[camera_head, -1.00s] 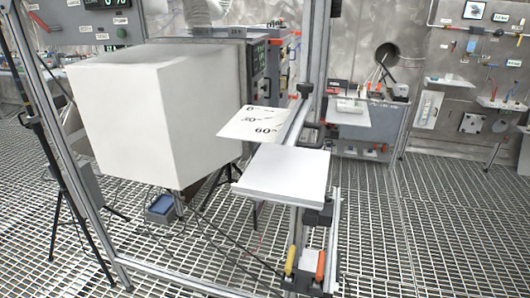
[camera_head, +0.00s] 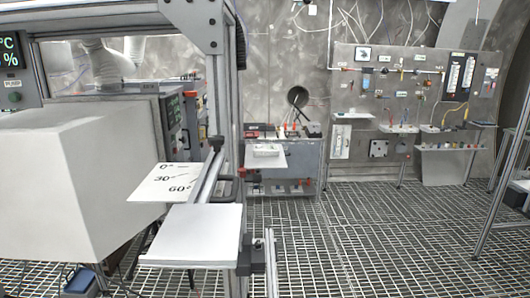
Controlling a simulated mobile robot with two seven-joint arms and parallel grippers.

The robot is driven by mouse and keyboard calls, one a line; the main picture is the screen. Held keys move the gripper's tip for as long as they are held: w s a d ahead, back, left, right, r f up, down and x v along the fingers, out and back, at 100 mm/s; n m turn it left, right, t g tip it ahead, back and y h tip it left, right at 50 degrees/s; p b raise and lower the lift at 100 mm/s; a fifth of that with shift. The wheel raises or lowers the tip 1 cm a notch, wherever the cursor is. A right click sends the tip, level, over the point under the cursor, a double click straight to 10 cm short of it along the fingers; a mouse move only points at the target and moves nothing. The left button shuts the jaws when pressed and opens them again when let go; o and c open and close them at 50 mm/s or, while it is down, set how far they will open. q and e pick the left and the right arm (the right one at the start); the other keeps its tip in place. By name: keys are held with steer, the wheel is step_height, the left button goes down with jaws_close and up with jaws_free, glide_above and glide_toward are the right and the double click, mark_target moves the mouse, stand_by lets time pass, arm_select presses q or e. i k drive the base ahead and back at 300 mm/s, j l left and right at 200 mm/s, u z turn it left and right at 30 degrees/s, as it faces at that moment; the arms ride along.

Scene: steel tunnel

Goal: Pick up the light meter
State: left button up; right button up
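Neither of my grippers shows in the head view. I cannot make out a thing that is surely the light meter. A small device with a blue face (camera_head: 80,281) is low at the bottom left, below a large white box, partly cut off by the frame edge. I cannot tell what it is.
The large white box (camera_head: 60,185) stands at left. A white plate (camera_head: 195,236) and an angle-marked sheet (camera_head: 166,181) are on a metal frame. A workbench (camera_head: 283,178) and a tool panel (camera_head: 400,90) stand behind. Grating floor (camera_head: 390,245) at right is clear.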

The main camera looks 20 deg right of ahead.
mark_target(259, 150)
steer(key=z, duration=2.45)
steer(key=i+l+z, duration=0.15)
steer(key=i+z, duration=0.15)
steer(key=i, duration=0.35)
steer(key=i+j+u, duration=0.1)
steer(key=i+u, duration=1.35)
steer(key=i+l+u, duration=0.15)
steer(key=i+u, duration=0.25)
steer(key=i, duration=0.25)
steer(key=i+j, duration=0.1)
steer(key=i, duration=1.25)
steer(key=i+u, duration=0.3)
steer(key=u, duration=0.15)
steer(key=i+l+u, duration=0.1)
steer(key=i+u, duration=0.3)
steer(key=k, duration=0.1)
